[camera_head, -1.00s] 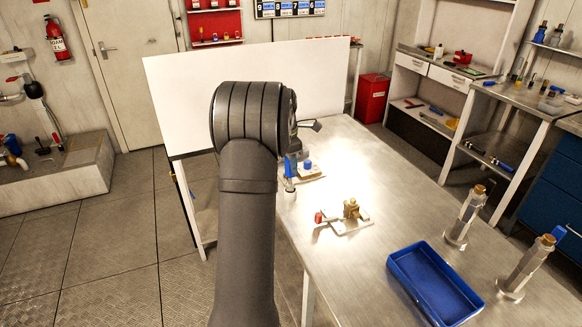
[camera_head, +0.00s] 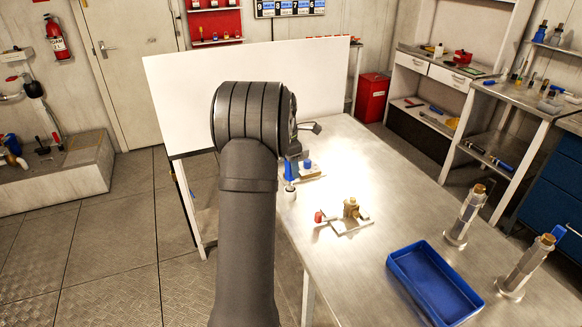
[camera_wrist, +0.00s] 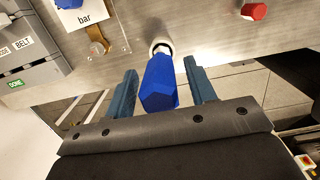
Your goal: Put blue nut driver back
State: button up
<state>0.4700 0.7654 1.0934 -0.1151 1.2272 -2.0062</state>
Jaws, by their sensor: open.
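The blue nut driver's faceted handle (camera_wrist: 159,88) is in the middle of the wrist view. A pale round holder or collar (camera_wrist: 161,47) shows at its far end; I cannot tell how deep the driver sits in it. My gripper (camera_wrist: 161,82) is open, with one finger on each side of the handle and a visible gap on both sides. In the head view, my arm hides most of the gripper; a blue part (camera_head: 291,170) shows above a small pale cylinder (camera_head: 290,187) at the table's left edge.
A small fitting with a red knob (camera_head: 319,217) and a brass block (camera_head: 351,208) stands nearby on the metal table (camera_head: 400,195). A blue tray (camera_head: 398,266) and two upright metal cylinders (camera_head: 463,217) are toward the right. A white panel (camera_head: 185,100) stands behind my arm.

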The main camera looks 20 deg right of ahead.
jog(key=r, duration=0.3)
jog(key=a+r, duration=0.1)
jog(key=r, duration=0.7)
jog(key=shift+a+r, duration=0.2)
jog(key=shift+r, duration=0.05)
jog(key=shift+f, duration=0.1)
jog(key=f, duration=0.4)
jog(key=d+f, duration=0.1)
jog(key=f, duration=0.7)
jog(key=shift+d, duration=0.25)
notch_tip(320, 180, up, 3)
jog(key=shift+f, duration=0.1)
jog(key=shift+r, duration=0.65)
